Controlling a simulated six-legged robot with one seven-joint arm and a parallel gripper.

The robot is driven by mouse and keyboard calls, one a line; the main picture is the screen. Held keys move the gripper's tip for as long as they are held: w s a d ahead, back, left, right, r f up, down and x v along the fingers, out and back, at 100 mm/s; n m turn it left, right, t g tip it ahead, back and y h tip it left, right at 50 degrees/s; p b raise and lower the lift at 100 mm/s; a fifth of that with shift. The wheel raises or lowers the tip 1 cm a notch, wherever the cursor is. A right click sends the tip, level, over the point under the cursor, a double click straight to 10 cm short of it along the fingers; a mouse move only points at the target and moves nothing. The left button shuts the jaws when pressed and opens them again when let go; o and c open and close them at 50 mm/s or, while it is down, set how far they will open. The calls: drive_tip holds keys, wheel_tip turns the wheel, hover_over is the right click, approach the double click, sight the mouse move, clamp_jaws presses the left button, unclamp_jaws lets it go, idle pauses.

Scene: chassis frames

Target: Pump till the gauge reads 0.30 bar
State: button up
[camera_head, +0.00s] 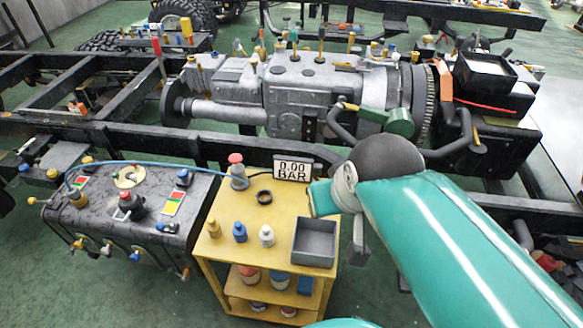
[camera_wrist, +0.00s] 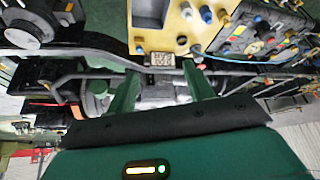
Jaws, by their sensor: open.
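The gauge (camera_head: 293,169) is a small sign at the back edge of the yellow cart and reads 0.00 BAR. It also shows upside down in the wrist view (camera_wrist: 161,59). Beside it on the left stands a grey pump (camera_head: 238,178) with a red top. A blue hose (camera_head: 150,163) runs from near the pump leftwards over the black tank (camera_head: 95,215). My gripper (camera_wrist: 162,72) is open and empty, with its two green fingers apart and the gauge seen beyond the gap. In the head view, my teal arm hides most of the gripper, right of the gauge.
The yellow cart top (camera_head: 225,248) carries a black ring (camera_head: 264,197), small bottles and a grey tray (camera_head: 314,243). A large grey gearbox (camera_head: 300,90) on black chassis rails lies behind. Green floor is free at lower left.

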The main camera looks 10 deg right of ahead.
drive_tip(key=shift+c, duration=0.4)
clamp_jaws()
idle(1.4)
